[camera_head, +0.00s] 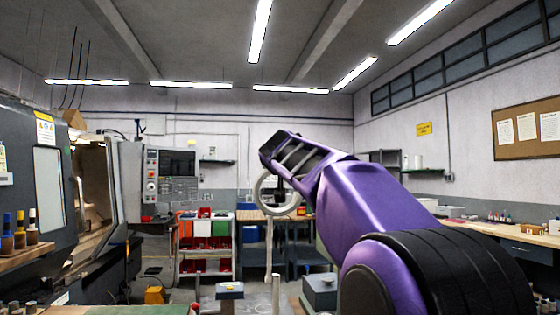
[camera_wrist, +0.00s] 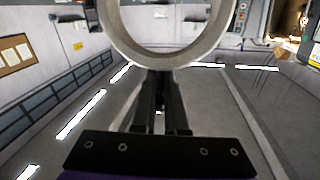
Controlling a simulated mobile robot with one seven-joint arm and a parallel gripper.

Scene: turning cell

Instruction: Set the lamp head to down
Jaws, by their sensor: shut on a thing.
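The lamp head is a pale ring (camera_head: 257,200) at the middle of the head view. Its open face is turned towards the head camera, so it stands about on edge. A thin pale post (camera_head: 268,250) shows below it. My gripper (camera_head: 278,171) reaches the ring from above, at the end of my purple arm. In the wrist view, the ring (camera_wrist: 127,45) fills the top middle, cut off by the frame edge. There my gripper's dark fingers (camera_wrist: 160,78) are shut on its near rim. The exact finger contact is hidden in the head view.
A machine with an open door (camera_head: 48,190) stands at the left, beside a control panel (camera_head: 172,175). A rack of red and green bins (camera_head: 205,240) and blue benches (camera_head: 290,245) stand behind the ring. A long workbench (camera_head: 500,236) runs along the right wall.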

